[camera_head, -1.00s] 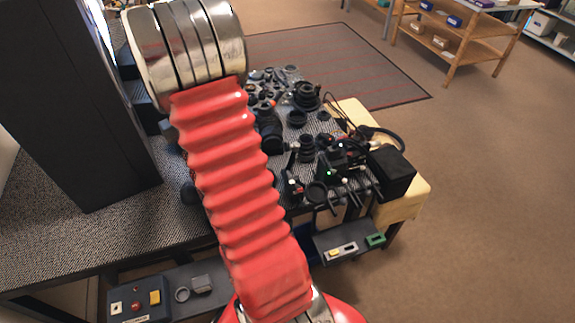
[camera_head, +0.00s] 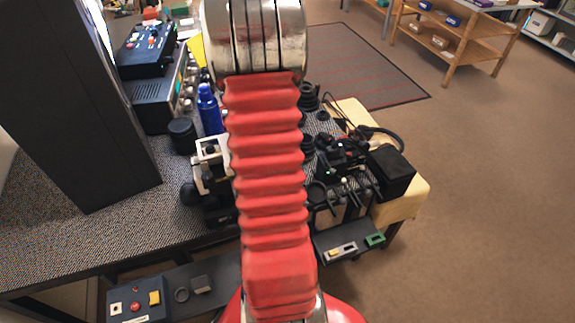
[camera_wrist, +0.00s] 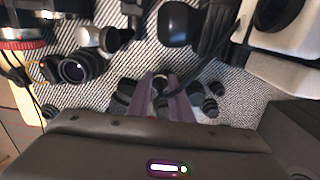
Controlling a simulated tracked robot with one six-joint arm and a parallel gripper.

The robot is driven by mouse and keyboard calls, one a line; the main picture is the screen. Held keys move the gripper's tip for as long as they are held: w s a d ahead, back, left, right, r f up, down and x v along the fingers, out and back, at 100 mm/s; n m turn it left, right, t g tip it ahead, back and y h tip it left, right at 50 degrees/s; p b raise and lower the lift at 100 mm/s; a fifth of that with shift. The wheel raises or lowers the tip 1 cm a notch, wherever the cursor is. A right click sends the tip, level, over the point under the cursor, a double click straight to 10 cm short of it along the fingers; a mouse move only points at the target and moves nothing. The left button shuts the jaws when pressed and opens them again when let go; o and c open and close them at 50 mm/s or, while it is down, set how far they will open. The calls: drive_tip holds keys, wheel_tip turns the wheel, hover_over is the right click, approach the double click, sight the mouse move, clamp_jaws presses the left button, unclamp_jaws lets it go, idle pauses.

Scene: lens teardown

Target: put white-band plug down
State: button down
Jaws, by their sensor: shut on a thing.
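My gripper (camera_wrist: 166,96) shows in the wrist view, its two purple-grey fingers pointing away over the grey woven table top. The fingers are shut on a small dark plug with a pale ring (camera_wrist: 160,78), taken as the white-band plug, at their tips. Most of it is hidden between the fingers. I cannot tell whether the plug touches the table. Several small dark plugs stand close on the right of the fingers, and dark pieces lie close on the left. In the head view, my red arm hides the gripper and the plug.
In the wrist view, a black lens barrel (camera_wrist: 75,68) lies left, a black rounded part (camera_wrist: 179,24) is ahead, and a white device (camera_wrist: 280,62) is right. In the head view, a blue bottle (camera_head: 209,110) and black canister (camera_head: 183,134) stand left of my arm. Crowded parts lie right.

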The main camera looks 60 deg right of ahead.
drive_tip(key=shift+f, duration=3.15)
drive_tip(key=shift+f, duration=1.85)
drive_tip(key=c, duration=1.6)
unclamp_jaws()
wheel_tip(320, 180, up, 12)
drive_tip(key=shift+r, duration=0.1)
